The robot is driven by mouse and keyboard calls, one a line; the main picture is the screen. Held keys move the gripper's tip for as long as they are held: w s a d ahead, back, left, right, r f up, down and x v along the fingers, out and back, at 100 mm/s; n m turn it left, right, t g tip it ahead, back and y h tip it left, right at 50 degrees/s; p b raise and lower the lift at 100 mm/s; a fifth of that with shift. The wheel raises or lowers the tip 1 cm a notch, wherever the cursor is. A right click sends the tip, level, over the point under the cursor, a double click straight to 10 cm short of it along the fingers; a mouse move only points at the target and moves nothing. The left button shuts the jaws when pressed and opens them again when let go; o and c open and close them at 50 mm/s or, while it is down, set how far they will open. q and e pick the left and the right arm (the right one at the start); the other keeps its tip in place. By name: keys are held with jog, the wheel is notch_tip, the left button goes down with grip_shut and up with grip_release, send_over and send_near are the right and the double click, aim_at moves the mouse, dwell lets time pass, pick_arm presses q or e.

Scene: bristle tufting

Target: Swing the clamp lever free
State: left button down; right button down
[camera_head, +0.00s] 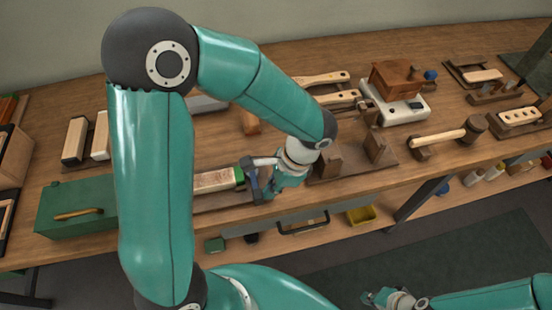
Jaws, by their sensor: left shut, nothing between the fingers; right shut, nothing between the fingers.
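A dark blue-grey clamp piece (249,180) stands at the green end of a pale brush block (215,181) on a wooden base (225,203), near the bench's front edge. My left gripper (268,187) is shut and empty, close against the right side of the clamp piece. I cannot tell whether it touches the lever. The lever is hard to pick out, partly hidden by the gripper. My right gripper (376,297) is shut and empty, low at the bottom of the view, below and away from the bench.
A green box (75,205) with a wooden handle sits at the left. A wooden stand (330,168) is right of my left gripper. A mallet (445,137), brushes (322,79) and a white machine (398,108) stand farther right. A yellow bin (361,214) is below the bench.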

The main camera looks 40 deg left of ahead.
pick_arm(q)
jog(key=w+d, duration=0.2)
jog(key=w, duration=0.1)
jog(key=shift+d, duration=0.35)
jog(key=v, duration=1)
jog(key=shift+a+f, duration=0.1)
jog(key=shift+a, duration=0.1)
